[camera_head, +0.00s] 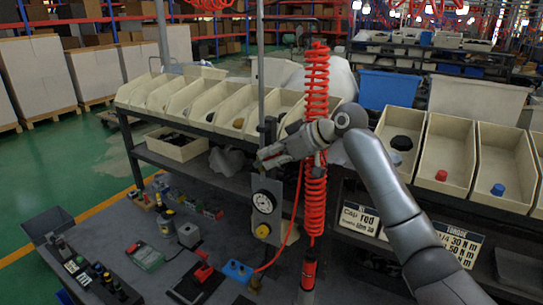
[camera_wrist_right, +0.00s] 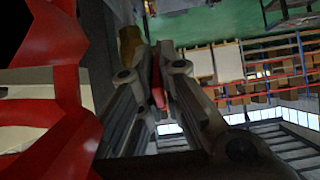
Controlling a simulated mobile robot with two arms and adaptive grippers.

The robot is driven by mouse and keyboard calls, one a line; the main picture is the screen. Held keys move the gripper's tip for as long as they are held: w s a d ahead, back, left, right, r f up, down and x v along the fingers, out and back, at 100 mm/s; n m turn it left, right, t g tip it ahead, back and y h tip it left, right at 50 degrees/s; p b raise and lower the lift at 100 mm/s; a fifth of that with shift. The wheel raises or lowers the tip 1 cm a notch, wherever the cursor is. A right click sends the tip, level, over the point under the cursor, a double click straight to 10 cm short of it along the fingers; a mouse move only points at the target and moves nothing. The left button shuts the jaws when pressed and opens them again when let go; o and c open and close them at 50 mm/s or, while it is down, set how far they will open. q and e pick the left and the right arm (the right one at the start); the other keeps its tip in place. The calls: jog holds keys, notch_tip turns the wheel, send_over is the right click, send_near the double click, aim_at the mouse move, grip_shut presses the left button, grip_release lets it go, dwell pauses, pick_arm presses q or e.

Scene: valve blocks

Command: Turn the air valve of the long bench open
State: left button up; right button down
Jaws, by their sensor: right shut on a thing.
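My right gripper (camera_head: 264,157) reaches in from the right at the upright post (camera_head: 261,75), just above the panel with the round gauge (camera_head: 264,201). In the right wrist view, my right gripper (camera_wrist_right: 158,75) has its fingers closed on a narrow red handle (camera_wrist_right: 158,82). A brass-coloured fitting (camera_wrist_right: 130,45) shows beside the fingertips. I take the red handle to be the air valve's lever; the fingers hide much of it, and its angle cannot be told. My left gripper is not in view.
A coiled red hose (camera_head: 316,85) hangs close to my right gripper, and red coils fill the left of the wrist view. Cream bins (camera_head: 220,108) stand behind. The bench top (camera_head: 150,275) holds a blue block (camera_head: 238,271), a red-handled part (camera_head: 204,271) and several small parts.

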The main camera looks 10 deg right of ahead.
jog(key=c, duration=1.6)
grip_release()
jog(key=v, duration=1.2)
